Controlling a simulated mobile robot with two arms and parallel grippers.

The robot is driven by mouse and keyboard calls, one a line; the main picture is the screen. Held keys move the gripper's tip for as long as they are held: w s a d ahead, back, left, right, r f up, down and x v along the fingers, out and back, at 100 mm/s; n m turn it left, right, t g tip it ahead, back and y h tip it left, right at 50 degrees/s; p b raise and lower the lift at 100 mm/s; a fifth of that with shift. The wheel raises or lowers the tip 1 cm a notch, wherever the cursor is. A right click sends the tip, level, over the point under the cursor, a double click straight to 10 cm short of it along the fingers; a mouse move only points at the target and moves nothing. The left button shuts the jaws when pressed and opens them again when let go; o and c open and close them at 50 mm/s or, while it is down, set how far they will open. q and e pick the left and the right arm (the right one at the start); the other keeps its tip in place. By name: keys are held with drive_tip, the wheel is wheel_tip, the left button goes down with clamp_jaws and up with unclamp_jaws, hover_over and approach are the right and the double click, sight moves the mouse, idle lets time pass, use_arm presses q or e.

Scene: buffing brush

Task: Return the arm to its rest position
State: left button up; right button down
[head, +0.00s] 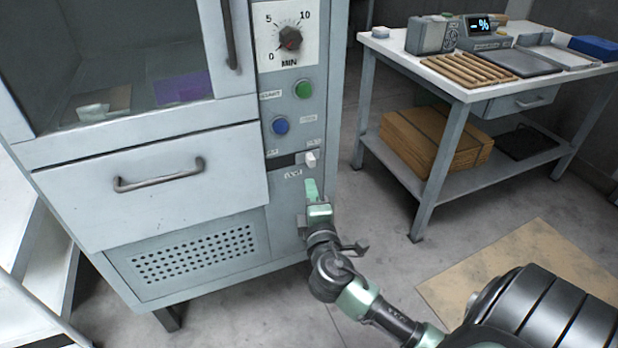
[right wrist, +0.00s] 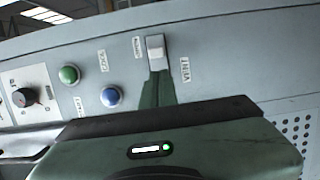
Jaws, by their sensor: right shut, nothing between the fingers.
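My right gripper (head: 311,186) is shut and empty. It is in front of the cabinet's control panel, just below a small white switch (head: 311,158). In the right wrist view its green fingers (right wrist: 157,88) point up at the same white switch (right wrist: 156,47), which sits in a dark slot. I cannot tell whether the fingertips touch the switch or the panel. My right arm reaches in from the lower right of the head view. My left gripper is not in view.
The grey cabinet (head: 150,195) carries a dial (head: 290,38), a green button (head: 303,89) and a blue button (head: 280,125). A workbench (head: 455,88) with trays and a scale stands at the back right. Bare floor (head: 375,235) lies between them, with a tan mat (head: 540,262) at right.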

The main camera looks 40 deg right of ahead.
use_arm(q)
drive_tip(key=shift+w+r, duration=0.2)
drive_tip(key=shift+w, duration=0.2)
use_arm(e)
drive_tip(key=shift+s+a, duration=0.3)
drive_tip(key=shift+s, duration=0.15)
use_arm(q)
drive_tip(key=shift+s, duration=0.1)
